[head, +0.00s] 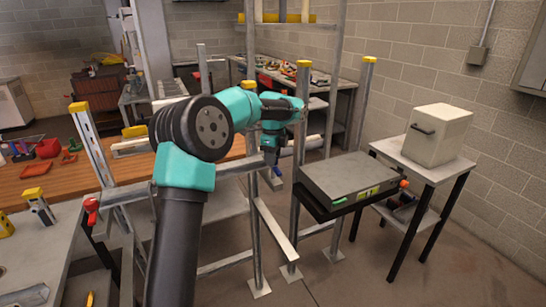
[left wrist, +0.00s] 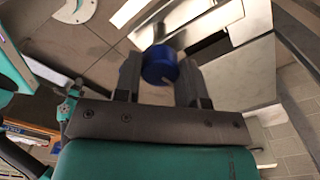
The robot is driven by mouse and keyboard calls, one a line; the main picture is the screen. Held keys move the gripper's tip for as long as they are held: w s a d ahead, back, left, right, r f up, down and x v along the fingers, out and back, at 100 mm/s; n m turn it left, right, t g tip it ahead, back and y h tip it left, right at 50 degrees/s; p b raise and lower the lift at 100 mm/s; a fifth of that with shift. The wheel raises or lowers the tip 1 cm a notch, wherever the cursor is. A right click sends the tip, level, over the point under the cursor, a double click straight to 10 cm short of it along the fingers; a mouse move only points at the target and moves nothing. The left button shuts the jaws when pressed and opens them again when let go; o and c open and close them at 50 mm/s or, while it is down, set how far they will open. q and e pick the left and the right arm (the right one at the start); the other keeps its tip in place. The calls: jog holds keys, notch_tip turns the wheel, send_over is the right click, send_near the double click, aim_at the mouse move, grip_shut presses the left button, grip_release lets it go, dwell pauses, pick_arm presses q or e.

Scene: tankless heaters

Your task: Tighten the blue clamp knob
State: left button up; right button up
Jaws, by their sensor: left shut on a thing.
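The blue clamp knob (left wrist: 160,65) is a dark blue round knob on a grey metal stem in the left wrist view. It sits between the two dark fingers of my left gripper (left wrist: 158,76), which are shut on it. In the head view, my left gripper (head: 272,158) reaches to the metal frame, pointing down, and a small bit of the blue knob (head: 277,171) shows just below its fingers. The clamp's body is mostly hidden in the head view. My right gripper is in neither view.
A flat grey box (head: 350,178) lies on a black tray right of the gripper. Metal frame posts (head: 299,150) stand close to it. A white box (head: 438,132) stands on a side table at right. A wooden bench (head: 120,185) is at left. Floor at front right is clear.

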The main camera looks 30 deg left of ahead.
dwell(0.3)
pick_arm(q)
jog(key=o, duration=0.9)
notch_tip(320, 180, up, 18)
jog(key=shift+f, duration=0.25)
jog(key=shift+f, duration=0.1)
dwell(0.6)
